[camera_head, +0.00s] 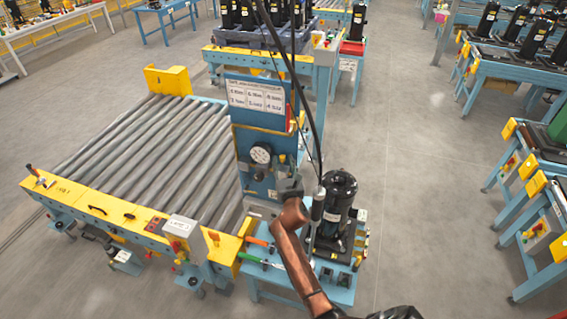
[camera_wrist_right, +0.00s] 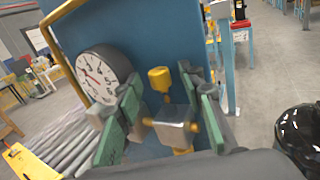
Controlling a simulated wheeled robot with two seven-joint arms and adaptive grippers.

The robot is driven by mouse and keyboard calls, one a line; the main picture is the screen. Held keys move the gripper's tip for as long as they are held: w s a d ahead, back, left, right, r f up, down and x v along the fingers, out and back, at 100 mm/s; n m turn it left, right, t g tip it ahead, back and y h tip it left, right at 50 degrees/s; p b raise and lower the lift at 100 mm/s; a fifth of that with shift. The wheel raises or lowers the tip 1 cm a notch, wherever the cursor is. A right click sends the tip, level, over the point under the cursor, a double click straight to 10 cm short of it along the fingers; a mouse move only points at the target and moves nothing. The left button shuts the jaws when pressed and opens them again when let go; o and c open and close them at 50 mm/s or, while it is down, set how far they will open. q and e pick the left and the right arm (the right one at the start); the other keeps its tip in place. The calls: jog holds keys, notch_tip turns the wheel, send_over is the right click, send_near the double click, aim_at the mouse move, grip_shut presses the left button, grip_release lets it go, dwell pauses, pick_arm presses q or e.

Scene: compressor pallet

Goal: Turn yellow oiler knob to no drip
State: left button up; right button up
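The yellow oiler knob (camera_wrist_right: 159,79) shows in the right wrist view, in front of the blue panel (camera_wrist_right: 150,35). Just below it is a grey block with brass-coloured fittings (camera_wrist_right: 172,126). My right gripper (camera_wrist_right: 165,108) is open, its green-padded fingers to the left and right of the knob and block. I cannot tell whether a finger touches the block. In the head view, my right gripper (camera_head: 287,188) is at the lower part of the blue panel, below the round gauge (camera_head: 261,153); the knob is too small there to make out surely. My left gripper is not in view.
The gauge (camera_wrist_right: 97,74) is close to the left finger in the wrist view, with a yellow bent bar nearby. A black compressor (camera_head: 338,205) stands right of my right arm. A roller conveyor (camera_head: 140,150) lies left of the panel. Open floor is to the right.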

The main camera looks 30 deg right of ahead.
jog(key=shift+c, duration=0.4)
grip_shut()
jog(key=shift+w+a+f+m+h+b, duration=0.15)
jog(key=shift+m+h+b, duration=0.25)
jog(key=shift+b, duration=0.4)
jog(key=m+g+h+b, duration=0.1)
jog(key=g+h+b, duration=0.1)
jog(key=shift+a+m+h+b, duration=0.15)
jog(key=shift+m+h+b, duration=0.15)
jog(key=shift+m+h, duration=0.1)
jog(key=m+g+h, duration=0.1)
jog(key=m+g+h+b, duration=0.1)
jog(key=shift+w+a+h, duration=0.2)
jog(key=shift+h, duration=0.1)
jog(key=shift+w+a+m+g+h+b, duration=0.15)
jog(key=shift+m+g+h+b, duration=0.6)
jog(key=shift+m+g+h, duration=0.8)
jog(key=shift+g+y, duration=0.25)
jog(key=shift+g, duration=0.1)
